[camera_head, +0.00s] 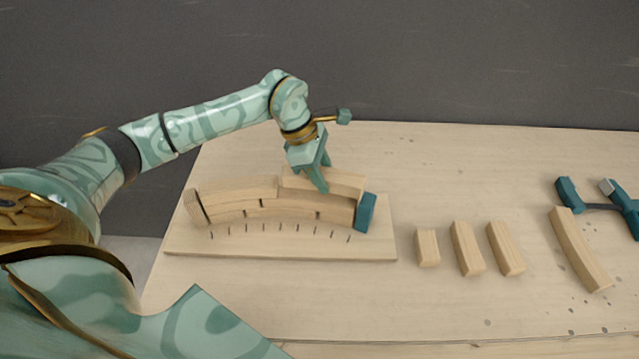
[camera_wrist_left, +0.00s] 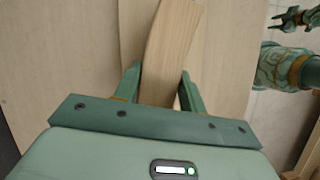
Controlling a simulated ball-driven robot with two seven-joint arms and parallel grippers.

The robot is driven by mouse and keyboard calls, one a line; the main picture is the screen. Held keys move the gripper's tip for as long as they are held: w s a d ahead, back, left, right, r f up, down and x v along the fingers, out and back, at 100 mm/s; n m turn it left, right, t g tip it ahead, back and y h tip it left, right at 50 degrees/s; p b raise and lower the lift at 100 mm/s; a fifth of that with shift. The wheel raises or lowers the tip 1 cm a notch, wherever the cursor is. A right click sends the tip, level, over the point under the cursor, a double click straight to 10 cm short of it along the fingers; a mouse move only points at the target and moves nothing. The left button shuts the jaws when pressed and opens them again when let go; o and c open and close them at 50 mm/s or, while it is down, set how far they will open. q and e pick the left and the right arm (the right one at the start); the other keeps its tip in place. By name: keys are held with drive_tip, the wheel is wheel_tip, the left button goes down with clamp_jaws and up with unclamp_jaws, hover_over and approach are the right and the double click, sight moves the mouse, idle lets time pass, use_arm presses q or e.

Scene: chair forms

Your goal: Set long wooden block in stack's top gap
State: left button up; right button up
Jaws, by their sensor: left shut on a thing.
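My left gripper (camera_head: 318,182) is shut on a long wooden block (camera_head: 347,183) at the top right of the stack. The block lies along the upper course beside a top-left block (camera_head: 235,188), their ends close together. Whether it rests on the course below or hovers slightly above, I cannot tell. The lower courses of the curved stack (camera_head: 285,206) show dark joints. In the left wrist view the held block (camera_wrist_left: 172,40) runs between the two fingers. My right gripper (camera_wrist_left: 291,18) shows small there, its fingers apart, away from the stack.
The stack stands on a wooden base board (camera_head: 200,247) with tick marks. A teal end block (camera_head: 365,212) is at its right end. Three short blocks (camera_head: 427,247), a longer curved block (camera_head: 580,250) and a teal clamp-like tool (camera_head: 567,194) lie to the right. The front table is clear.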

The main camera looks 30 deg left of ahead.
use_arm(q)
drive_tip(key=shift+a+f, duration=0.2)
drive_tip(key=shift+f, duration=0.05)
drive_tip(key=shift+a+f, duration=0.2)
drive_tip(key=shift+f, duration=0.75)
drive_tip(key=shift+a+f, duration=0.15)
drive_tip(key=shift+f, duration=0.8)
drive_tip(key=o, duration=1.1)
drive_tip(key=shift+f, duration=0.1)
drive_tip(key=v, duration=1.2)
